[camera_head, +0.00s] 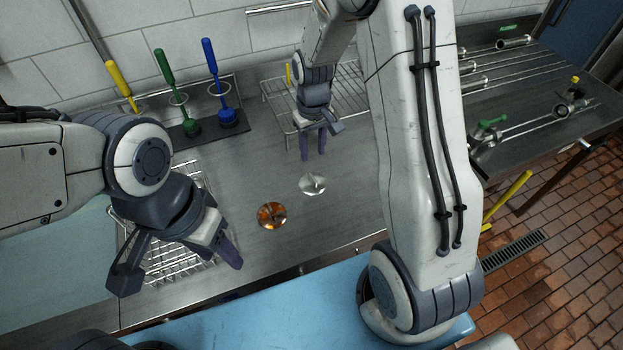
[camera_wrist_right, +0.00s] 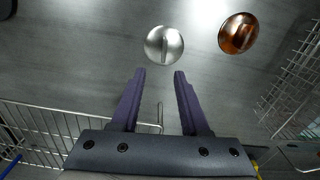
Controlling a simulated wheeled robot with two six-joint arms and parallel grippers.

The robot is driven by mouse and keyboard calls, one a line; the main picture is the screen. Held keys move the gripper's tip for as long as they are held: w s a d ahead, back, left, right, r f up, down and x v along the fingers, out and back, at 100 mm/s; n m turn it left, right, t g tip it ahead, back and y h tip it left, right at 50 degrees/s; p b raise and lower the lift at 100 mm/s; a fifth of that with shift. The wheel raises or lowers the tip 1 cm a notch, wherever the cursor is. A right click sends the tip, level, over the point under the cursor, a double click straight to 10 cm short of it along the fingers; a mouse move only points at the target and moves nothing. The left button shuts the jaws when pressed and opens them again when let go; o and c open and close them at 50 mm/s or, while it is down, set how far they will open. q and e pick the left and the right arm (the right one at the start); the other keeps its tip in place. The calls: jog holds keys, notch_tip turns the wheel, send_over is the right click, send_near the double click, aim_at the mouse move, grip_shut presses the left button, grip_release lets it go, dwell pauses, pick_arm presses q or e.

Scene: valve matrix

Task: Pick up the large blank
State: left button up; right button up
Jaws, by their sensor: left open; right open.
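Two round discs with a raised ridge across the top lie on the grey steel worktop (camera_head: 350,215). One is silver (camera_head: 313,184) and one is amber-brown (camera_head: 272,215); they look close in size, and I cannot tell which is the large blank. My right gripper (camera_head: 313,155) is open and empty above the worktop, just behind the silver disc. In the right wrist view the silver disc (camera_wrist_right: 164,45) lies just beyond the open fingertips (camera_wrist_right: 159,73), and the amber disc (camera_wrist_right: 238,33) lies further right. My left gripper (camera_head: 228,256) is empty, left of the amber disc.
A wire rack (camera_head: 165,262) stands beneath my left gripper, and another (camera_head: 352,88) stands behind my right gripper. Yellow (camera_head: 121,84), green (camera_head: 165,68) and blue (camera_head: 216,76) handled tools stand by the wall. Pipes with valves (camera_head: 490,130) lie on the right-hand table.

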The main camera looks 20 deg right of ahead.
aim_at(312, 177)
notch_tip(312, 177, down, 3)
jog(key=shift+s+f, duration=0.1)
jog(key=f+p, duration=0.1)
jog(key=f, duration=0.1)
jog(key=s+f+p, duration=0.1)
jog(key=f, duration=0.1)
jog(key=shift+a+f, duration=0.2)
jog(key=shift+f, duration=0.4)
grip_shut()
dwell(1.0)
